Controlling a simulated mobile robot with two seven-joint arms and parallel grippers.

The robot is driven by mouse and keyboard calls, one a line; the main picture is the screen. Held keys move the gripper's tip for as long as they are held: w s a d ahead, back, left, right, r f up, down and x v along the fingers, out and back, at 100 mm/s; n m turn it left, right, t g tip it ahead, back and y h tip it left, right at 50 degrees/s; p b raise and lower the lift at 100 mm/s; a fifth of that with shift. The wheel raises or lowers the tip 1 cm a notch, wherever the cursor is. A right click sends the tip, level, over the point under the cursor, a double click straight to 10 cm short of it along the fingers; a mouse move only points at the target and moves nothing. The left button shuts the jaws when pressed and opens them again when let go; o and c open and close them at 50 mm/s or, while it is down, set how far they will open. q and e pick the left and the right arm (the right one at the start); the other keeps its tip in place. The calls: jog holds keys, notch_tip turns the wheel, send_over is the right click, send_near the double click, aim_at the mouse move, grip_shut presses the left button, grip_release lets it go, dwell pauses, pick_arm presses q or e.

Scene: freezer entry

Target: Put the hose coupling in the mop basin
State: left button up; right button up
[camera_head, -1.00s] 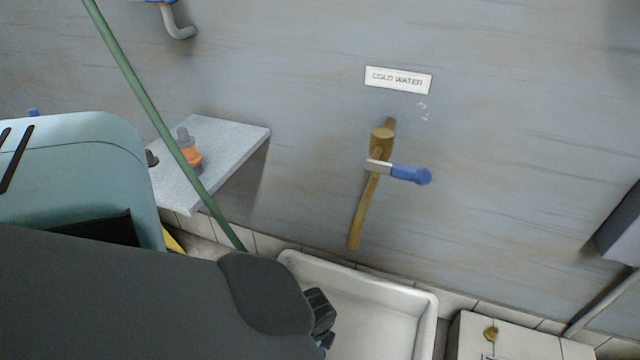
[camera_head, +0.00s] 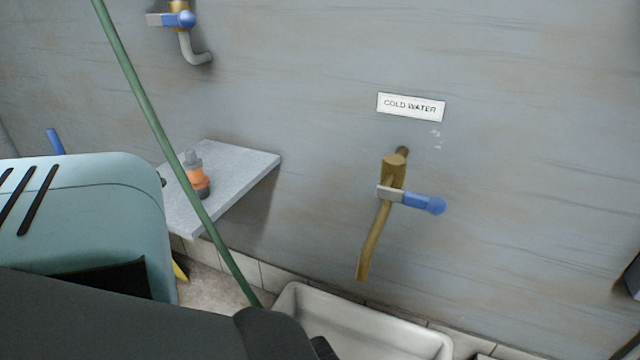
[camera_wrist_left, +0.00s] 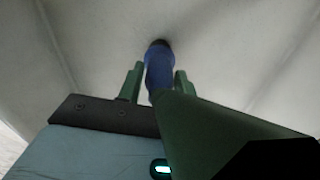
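The mop basin (camera_head: 372,334) is a white, shallow tub at the bottom of the head view, partly hidden by my dark left arm. In the left wrist view, my left gripper (camera_wrist_left: 159,80) has its green fingers on either side of a blue cylindrical piece with a dark end (camera_wrist_left: 159,68), apparently the hose coupling. The fingers look closed on it. Pale basin-like surfaces (camera_wrist_left: 225,45) lie beyond it; I cannot tell its height above them. My left gripper is almost wholly hidden in the head view. My right gripper is not in view.
A brass tap with blue lever (camera_head: 392,182) and hanging spout is on the wall above the basin. A grey shelf (camera_head: 238,172) holds an orange-and-grey item (camera_head: 196,176). A green pole (camera_head: 150,120) slants past the shelf. A teal ribbed body (camera_head: 90,205) fills the left.

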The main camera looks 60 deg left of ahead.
pick_arm(q)
jog(key=o, duration=0.3)
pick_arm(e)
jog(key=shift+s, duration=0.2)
pick_arm(q)
jog(key=shift+r, duration=0.1)
notch_tip(320, 180, up, 11)
jog(key=p, duration=0.6)
jog(key=shift+r, duration=0.65)
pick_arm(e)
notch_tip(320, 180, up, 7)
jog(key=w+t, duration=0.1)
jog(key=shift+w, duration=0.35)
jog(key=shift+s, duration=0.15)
